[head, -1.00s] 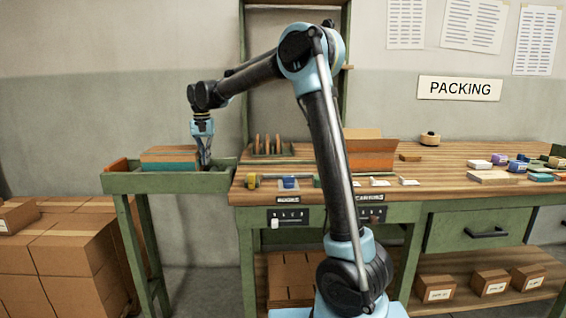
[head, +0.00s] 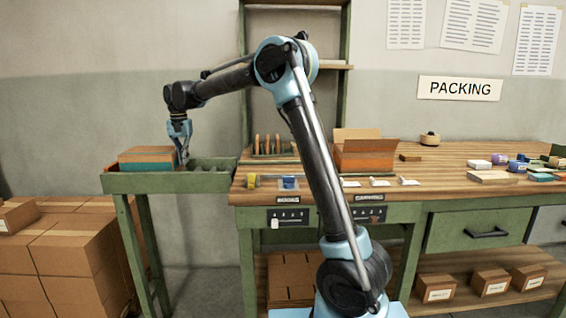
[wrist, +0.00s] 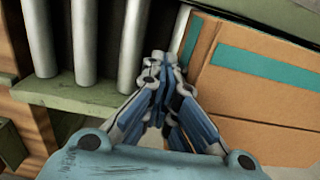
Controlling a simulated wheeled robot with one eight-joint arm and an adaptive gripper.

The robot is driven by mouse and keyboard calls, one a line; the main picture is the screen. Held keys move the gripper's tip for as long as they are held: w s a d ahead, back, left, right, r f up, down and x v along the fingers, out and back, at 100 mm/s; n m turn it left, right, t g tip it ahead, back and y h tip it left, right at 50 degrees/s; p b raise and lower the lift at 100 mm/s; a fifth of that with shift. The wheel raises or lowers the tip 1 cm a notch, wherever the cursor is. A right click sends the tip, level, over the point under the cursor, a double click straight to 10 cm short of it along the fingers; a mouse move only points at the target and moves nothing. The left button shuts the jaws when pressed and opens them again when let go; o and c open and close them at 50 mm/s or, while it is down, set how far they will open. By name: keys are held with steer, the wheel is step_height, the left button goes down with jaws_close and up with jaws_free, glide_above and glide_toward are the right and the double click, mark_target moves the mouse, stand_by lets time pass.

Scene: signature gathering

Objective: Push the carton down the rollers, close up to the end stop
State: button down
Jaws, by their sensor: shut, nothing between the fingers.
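The carton (head: 147,155), brown with a teal band, lies on the roller stand (head: 165,184) at its left end. A sliver of the reddish end stop (head: 110,167) shows left of the carton; I cannot tell whether they touch. My gripper (head: 184,161) is shut and empty, pointing down just right of the carton. In the wrist view, my fingertips (wrist: 163,62) are close beside the near edge of the carton (wrist: 250,90); contact is not clear. Bare grey rollers (wrist: 83,40) lie on the other side of the fingers.
The wooden packing bench (head: 440,158) adjoins the stand on the right and carries an open box (head: 364,158) and small items. Stacked cartons (head: 65,255) stand on the floor at left. The rollers right of my gripper are clear.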

mark_target(174, 150)
steer(key=shift+a, duration=1.95)
steer(key=shift+d, duration=1.35)
step_height(174, 150, up, 12)
